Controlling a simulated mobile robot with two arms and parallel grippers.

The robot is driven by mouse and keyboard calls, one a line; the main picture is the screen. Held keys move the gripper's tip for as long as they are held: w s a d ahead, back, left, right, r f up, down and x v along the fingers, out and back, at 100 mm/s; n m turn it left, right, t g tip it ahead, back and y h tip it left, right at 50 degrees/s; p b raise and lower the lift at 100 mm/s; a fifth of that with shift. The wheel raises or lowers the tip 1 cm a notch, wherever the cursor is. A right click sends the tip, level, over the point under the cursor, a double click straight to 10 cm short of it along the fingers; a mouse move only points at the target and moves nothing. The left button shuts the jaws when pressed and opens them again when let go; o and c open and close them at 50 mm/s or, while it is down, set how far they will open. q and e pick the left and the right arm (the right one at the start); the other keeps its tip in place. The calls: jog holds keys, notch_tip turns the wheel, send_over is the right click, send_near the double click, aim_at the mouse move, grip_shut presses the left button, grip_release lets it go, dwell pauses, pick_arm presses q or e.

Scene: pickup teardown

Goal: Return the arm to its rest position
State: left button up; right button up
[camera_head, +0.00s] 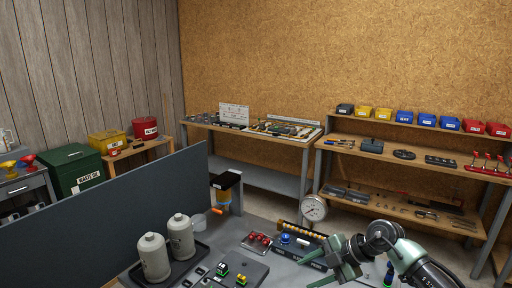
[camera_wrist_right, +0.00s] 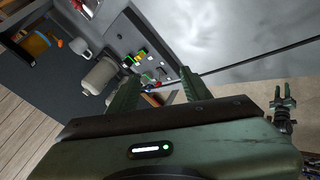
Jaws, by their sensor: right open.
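My right gripper (camera_head: 320,268) reaches in from the lower right in the head view. Its green fingers are apart, with nothing seen held between them. It is in front of the grey workbench's (camera_head: 215,252) right part, at the picture's lower edge. In the wrist view its two fingers (camera_wrist_right: 158,88) are spread, and bench items show beyond the gap. My left gripper does not show in the head view. A small green pronged part (camera_wrist_right: 284,106) at the right of the wrist view may be my own; I cannot tell.
Two pale bottles (camera_head: 153,257) stand in a dark tray on the bench's left. A round gauge (camera_head: 314,208), red parts (camera_head: 257,240) and small green-and-yellow blocks (camera_head: 222,269) are near the gripper. A dark panel (camera_head: 105,215) borders the left. Shelves (camera_head: 405,160) stand behind.

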jog(key=s+a+r+m+t+y, duration=0.25)
jog(key=a+r+t+y, duration=0.35)
jog(key=a+r+y, duration=0.45)
jog(key=s+d+m+t+h, duration=0.1)
jog(key=d+m+t+h, duration=0.8)
jog(key=m+h, duration=0.35)
jog(key=s+d+f+m+g+h, duration=0.4)
jog(key=s+d+f+m+h, duration=0.4)
jog(key=f, duration=0.5)
jog(key=s+f+g+y, duration=0.1)
jog(key=s+f+g, duration=0.4)
jog(key=s, duration=0.7)
jog(key=s+f+g+y, duration=0.1)
jog(key=s+f+g, duration=0.5)
jog(key=s, duration=0.7)
notch_tip(320, 180, down, 31)
jog(key=s+n+g+b, duration=0.1)
jog(key=b, duration=0.5)
jog(key=s+d+f+g+b, duration=0.1)
jog(key=s+f+b, duration=0.3)
jog(key=s+f, duration=1.3)
notch_tip(320, 180, down, 4)
jog(key=shift+s+d+f, duration=0.2)
jog(key=shift+d, duration=0.45)
